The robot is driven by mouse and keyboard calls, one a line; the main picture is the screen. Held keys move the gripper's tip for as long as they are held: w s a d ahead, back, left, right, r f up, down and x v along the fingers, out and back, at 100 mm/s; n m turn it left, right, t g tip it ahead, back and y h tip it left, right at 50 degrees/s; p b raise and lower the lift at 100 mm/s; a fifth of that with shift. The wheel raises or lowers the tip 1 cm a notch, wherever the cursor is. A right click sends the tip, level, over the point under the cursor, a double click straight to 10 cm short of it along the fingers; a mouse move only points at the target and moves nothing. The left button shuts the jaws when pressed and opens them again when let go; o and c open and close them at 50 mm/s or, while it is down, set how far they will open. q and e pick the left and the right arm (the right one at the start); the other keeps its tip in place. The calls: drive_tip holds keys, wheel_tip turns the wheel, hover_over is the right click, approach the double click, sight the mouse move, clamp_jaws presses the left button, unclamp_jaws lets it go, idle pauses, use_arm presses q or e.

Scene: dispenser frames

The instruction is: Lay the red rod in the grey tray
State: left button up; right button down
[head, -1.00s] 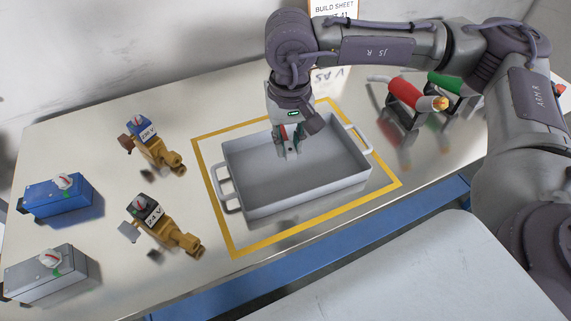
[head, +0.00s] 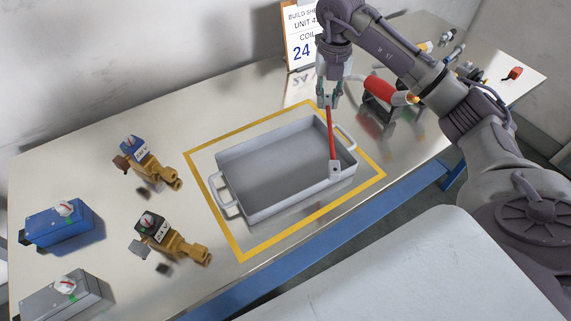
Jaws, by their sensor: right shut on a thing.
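My right gripper (head: 328,97) is shut on the upper end of a thin red rod (head: 331,132). The rod hangs nearly upright from it, with a small grey end piece (head: 335,168) at the bottom. The rod is over the right end of the grey tray (head: 262,213), and the end piece overlaps the tray's right wall in the head view. I cannot tell whether it touches the tray. The tray's visible floor is empty. My left gripper is not in view.
The tray stands inside a yellow outline (head: 235,243) on the shiny table. A dispenser frame with a red roll (head: 388,90) is partly behind my right arm. Two brass valves (head: 155,165) (head: 178,245) and blue (head: 60,226) and grey (head: 65,298) switch boxes stand left.

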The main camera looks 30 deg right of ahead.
drive_tip(key=s+d+f+m, duration=0.2)
drive_tip(key=d+m, duration=0.5)
drive_tip(key=m, duration=0.4)
drive_tip(key=p, duration=0.4)
hover_over(306, 142)
wheel_tip(306, 142, down, 6)
drive_tip(key=shift+s+d+f, duration=0.1)
drive_tip(key=shift+d, duration=0.05)
drive_tip(key=shift+f, duration=0.2)
wheel_tip(306, 142, down, 3)
drive_tip(key=shift+f+p, duration=0.15)
drive_tip(key=shift+p, duration=0.4)
drive_tip(key=shift+f, duration=0.3)
drive_tip(key=shift+f, duration=0.2)
